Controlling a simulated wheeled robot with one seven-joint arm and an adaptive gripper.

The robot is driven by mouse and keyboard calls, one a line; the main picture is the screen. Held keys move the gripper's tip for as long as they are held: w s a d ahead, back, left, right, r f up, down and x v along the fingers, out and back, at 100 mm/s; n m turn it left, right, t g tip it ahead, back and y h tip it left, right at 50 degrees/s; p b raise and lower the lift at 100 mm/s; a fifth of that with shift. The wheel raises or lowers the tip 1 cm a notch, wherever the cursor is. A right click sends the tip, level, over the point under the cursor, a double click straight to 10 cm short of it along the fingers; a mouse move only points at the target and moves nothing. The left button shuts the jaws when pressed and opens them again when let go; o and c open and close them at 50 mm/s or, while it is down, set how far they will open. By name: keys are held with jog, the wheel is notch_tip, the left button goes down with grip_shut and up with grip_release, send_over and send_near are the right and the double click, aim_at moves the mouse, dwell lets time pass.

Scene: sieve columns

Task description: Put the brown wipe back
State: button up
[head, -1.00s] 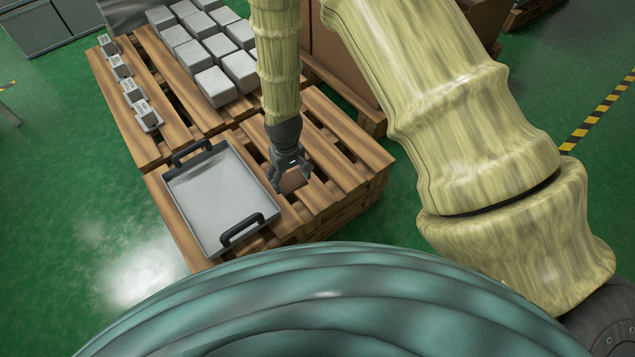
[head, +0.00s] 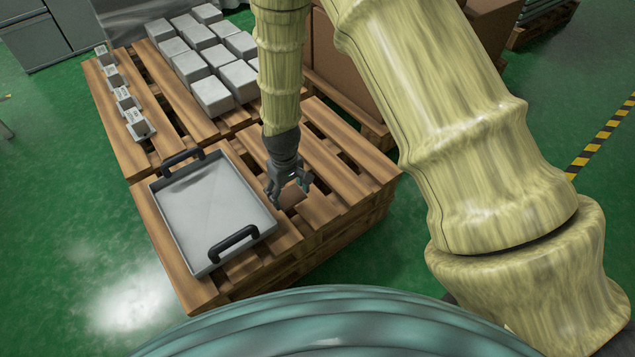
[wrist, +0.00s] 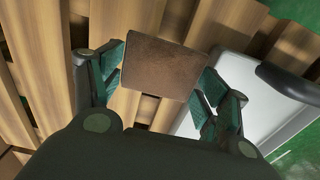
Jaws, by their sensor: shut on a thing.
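The brown wipe (wrist: 160,68) is a flat, brown, roughly square piece between the two fingers of my gripper (wrist: 160,82) in the wrist view. The fingers are shut on its two side edges. In the head view my gripper (head: 289,188) points down over the wooden pallet, just right of the grey tray, and the wipe (head: 291,199) shows only as a small brown patch below it. I cannot tell whether the wipe touches the pallet slats.
The grey tray (head: 212,205) with two black handles lies on the pallet (head: 345,160); its edge also shows in the wrist view (wrist: 222,72). Several pale blocks (head: 212,97) stand behind. A row of small labelled holders (head: 126,103) lines the left. Cardboard boxes (head: 350,60) stand behind right.

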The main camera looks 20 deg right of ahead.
jog(key=b, duration=0.3)
send_over(317, 184)
jog(key=shift+s+f, duration=0.15)
jog(key=shift+f, duration=0.4)
jog(key=shift+f+b, duration=1.25)
jog(key=shift+f, duration=0.5)
jog(key=shift+f, duration=0.1)
jog(key=o, duration=0.9)
notch_tip(317, 184, up, 12)
jog(key=p, duration=0.5)
